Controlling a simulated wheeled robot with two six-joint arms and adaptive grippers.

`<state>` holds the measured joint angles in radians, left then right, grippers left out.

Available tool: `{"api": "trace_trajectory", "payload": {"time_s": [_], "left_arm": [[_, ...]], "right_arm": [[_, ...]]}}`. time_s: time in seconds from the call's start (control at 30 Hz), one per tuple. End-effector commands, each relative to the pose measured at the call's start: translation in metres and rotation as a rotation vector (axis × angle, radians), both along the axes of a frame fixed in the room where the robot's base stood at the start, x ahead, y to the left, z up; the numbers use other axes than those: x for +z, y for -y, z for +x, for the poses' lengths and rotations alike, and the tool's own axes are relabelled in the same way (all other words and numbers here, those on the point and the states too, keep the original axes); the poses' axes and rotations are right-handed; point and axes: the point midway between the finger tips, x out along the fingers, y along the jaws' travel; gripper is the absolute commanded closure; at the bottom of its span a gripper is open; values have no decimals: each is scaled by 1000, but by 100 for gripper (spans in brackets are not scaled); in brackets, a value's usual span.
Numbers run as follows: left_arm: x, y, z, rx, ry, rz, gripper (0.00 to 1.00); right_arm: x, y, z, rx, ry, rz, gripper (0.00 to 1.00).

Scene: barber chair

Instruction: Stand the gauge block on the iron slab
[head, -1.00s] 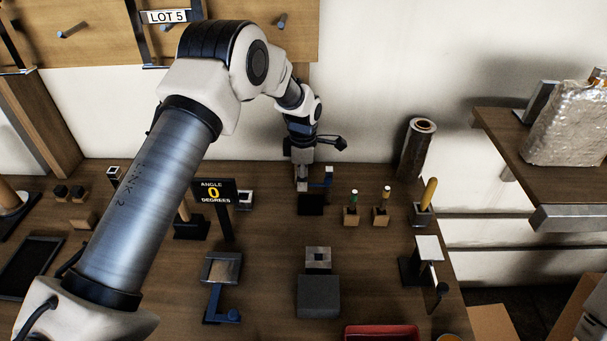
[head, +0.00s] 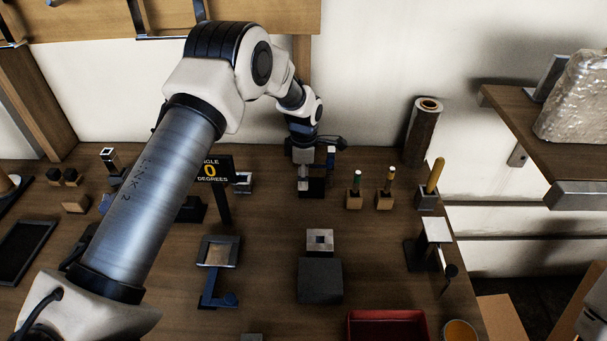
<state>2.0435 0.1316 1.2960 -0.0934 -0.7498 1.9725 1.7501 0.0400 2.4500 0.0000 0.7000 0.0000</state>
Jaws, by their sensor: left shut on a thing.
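My left gripper (head: 303,171) is at the back of the bench, pointing down. It is shut on a small pale grey metal piece, probably the gauge block (head: 303,185), whose upper part the fingers hide. The held piece is in front of a black base with a blue upright (head: 331,158); I cannot tell whether they touch. A thick dark grey block, probably the iron slab (head: 320,281), lies nearer the front, apart from the gripper. Its top is bare. My right gripper is not in view.
A light block with a square hole (head: 320,240) sits right behind the slab. A sign (head: 214,169) and a blue-handled tray (head: 217,252) are left. Handled tools in wooden blocks (head: 385,198) and a white-topped stand (head: 437,231) are right. A red bin (head: 387,327) is in front.

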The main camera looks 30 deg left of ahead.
Motion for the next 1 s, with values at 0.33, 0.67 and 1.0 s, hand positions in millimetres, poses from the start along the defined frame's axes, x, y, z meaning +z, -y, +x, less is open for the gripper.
{"api": "trace_trajectory", "payload": {"time_s": [0.33, 0.67, 1.0], "left_arm": [[0, 0, 0, 0, 0, 0, 49], [0, 0, 0, 0, 0, 0, 30], [54, 0, 1, 0, 4, 0, 30]], "right_arm": [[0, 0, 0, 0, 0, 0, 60], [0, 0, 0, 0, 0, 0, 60], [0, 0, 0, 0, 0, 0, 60]]}}
